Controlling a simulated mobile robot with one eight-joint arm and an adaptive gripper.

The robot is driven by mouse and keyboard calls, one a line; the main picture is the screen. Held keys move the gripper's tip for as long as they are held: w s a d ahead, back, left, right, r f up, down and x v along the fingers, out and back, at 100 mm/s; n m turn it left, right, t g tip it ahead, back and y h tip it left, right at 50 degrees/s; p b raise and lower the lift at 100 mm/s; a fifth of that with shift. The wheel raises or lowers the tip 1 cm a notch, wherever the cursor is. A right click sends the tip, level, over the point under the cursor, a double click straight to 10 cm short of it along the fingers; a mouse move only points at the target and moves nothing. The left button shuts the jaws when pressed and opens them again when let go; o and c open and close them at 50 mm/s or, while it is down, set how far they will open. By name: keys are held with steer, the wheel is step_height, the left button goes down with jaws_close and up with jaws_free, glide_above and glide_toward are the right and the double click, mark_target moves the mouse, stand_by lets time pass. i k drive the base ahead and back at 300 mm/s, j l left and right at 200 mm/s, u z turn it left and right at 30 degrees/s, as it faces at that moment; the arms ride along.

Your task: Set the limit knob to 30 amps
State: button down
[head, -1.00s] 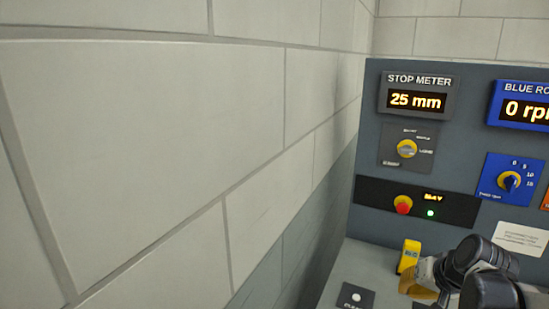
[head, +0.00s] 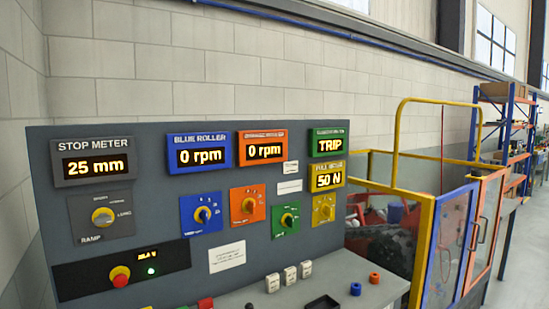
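No knob label reading "limit" or amps is legible. The console panel (head: 150,210) carries several knobs. A green dial plate with its knob (head: 286,221) sits low right of centre, and a green display (head: 329,142) above it reads TRIP. A yellow dial plate with its knob (head: 324,209) is right of it, under a 50 N display. A blue knob (head: 203,214), an orange knob (head: 249,205) and a grey-plate knob (head: 103,216) are further left. The small scale marks are too blurred to read. My gripper is not in the current view.
A black strip (head: 90,278) holds a red button (head: 119,276) and a lit green lamp. A yellow-framed guarded machine (head: 397,150) stands to the right.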

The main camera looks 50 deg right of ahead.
mark_target(289, 221)
steer(key=z, duration=2.1)
